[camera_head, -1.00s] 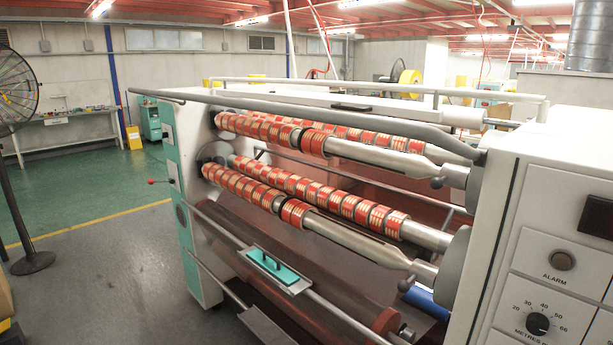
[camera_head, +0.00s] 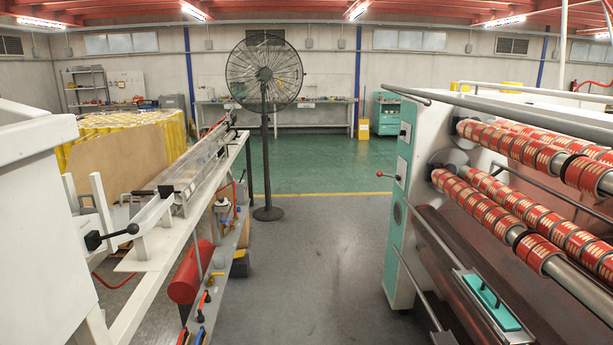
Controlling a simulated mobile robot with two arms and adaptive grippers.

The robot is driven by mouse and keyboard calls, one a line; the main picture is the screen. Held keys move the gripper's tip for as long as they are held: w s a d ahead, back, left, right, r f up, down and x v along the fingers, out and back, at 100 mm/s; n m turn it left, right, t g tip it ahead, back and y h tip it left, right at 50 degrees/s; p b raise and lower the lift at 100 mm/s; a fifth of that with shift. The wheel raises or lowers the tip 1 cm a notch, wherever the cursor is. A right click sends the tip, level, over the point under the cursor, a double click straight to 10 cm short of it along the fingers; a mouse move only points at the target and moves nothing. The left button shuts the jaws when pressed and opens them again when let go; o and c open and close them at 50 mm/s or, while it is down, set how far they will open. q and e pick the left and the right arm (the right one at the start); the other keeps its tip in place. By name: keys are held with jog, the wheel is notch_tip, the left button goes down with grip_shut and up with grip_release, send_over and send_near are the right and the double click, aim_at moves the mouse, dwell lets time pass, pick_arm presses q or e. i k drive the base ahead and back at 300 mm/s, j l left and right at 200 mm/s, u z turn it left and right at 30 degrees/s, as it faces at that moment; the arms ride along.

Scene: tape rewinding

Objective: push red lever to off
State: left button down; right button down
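A small lever with a red knob (camera_head: 380,174) sticks out to the left from the near end panel of the rewinding machine (camera_head: 401,215), at the right of the head view. It looks roughly level; any on or off marking is too small to read. Neither of my grippers shows in the head view.
A grey floor aisle (camera_head: 310,270) runs clear between the rewinding machine and a white bench machine (camera_head: 195,215) on the left, which has a black-knobbed lever (camera_head: 115,233). A standing fan (camera_head: 265,75) stands at the aisle's far left. A workbench (camera_head: 300,104) lines the back wall.

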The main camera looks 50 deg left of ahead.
aim_at(379, 174)
jog(key=u, duration=1.2)
jog(key=i+j+z, duration=0.3)
jog(key=i+j, duration=0.35)
jog(key=i, duration=0.35)
jog(key=i+j+z, duration=0.3)
jog(key=i+j, duration=0.55)
jog(key=i, duration=0.15)
